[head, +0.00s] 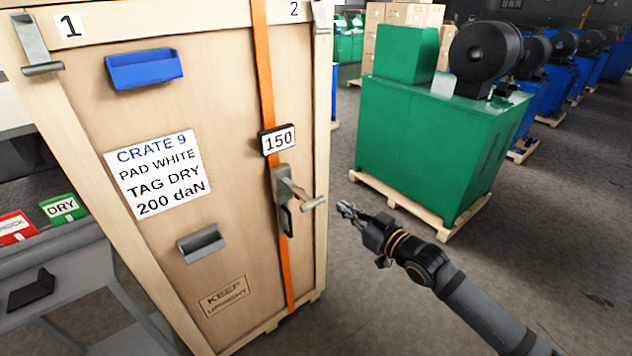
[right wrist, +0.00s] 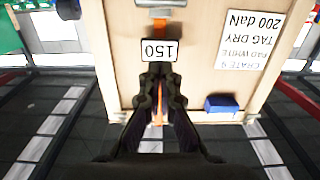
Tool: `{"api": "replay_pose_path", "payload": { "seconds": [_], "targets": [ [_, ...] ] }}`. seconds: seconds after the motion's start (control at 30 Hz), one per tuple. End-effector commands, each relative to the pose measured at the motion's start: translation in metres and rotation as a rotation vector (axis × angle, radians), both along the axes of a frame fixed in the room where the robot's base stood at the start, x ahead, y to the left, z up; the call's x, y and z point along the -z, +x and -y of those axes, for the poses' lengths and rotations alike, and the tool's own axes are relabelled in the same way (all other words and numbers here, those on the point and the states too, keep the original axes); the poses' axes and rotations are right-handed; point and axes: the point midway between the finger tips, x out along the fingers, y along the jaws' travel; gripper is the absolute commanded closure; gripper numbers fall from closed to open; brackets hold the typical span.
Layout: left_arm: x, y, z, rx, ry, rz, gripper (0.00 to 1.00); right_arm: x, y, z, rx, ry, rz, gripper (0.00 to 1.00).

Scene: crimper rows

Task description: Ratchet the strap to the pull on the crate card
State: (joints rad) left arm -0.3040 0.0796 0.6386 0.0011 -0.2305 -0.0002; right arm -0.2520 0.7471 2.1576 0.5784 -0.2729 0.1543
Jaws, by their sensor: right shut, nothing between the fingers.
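A wooden crate (head: 235,170) stands upright in the head view, with an orange strap (head: 264,75) running down its right part. A display reading 150 (head: 277,139) sits on the strap; it shows upside down in the right wrist view (right wrist: 159,50). Below it is a grey metal ratchet (head: 282,198) with a lever sticking out to the right. The crate card (head: 159,175) reads CRATE 9, PAD WHITE, TAG DRY, 200 daN. My right gripper (head: 347,208) is shut and empty, apart from the lever and just right of it. My left gripper is out of view.
A red tag (head: 15,228) and a green DRY tag (head: 63,208) lie on the left. A green machine (head: 430,140) stands on a pallet behind; floor is clear at lower right.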

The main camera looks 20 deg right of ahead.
Motion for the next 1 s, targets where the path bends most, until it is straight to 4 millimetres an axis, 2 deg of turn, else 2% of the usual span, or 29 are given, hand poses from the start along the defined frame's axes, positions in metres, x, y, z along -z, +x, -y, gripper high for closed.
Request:
{"api": "replay_pose_path", "payload": {
  "seconds": [0.03,0.47,0.63,1.0],
  "targets": [
    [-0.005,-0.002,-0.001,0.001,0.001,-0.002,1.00,-0.004,-0.001,0.000,0.001,-0.002,-0.003,1.00],
    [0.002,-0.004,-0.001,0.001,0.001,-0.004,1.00,0.000,0.002,0.000,0.006,0.000,-0.002,1.00],
    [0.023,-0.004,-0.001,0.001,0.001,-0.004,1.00,0.005,0.023,-0.008,0.006,0.008,0.002,1.00],
    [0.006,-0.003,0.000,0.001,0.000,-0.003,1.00,0.003,0.092,-0.034,0.003,0.007,-0.004,1.00]
  ]
}}
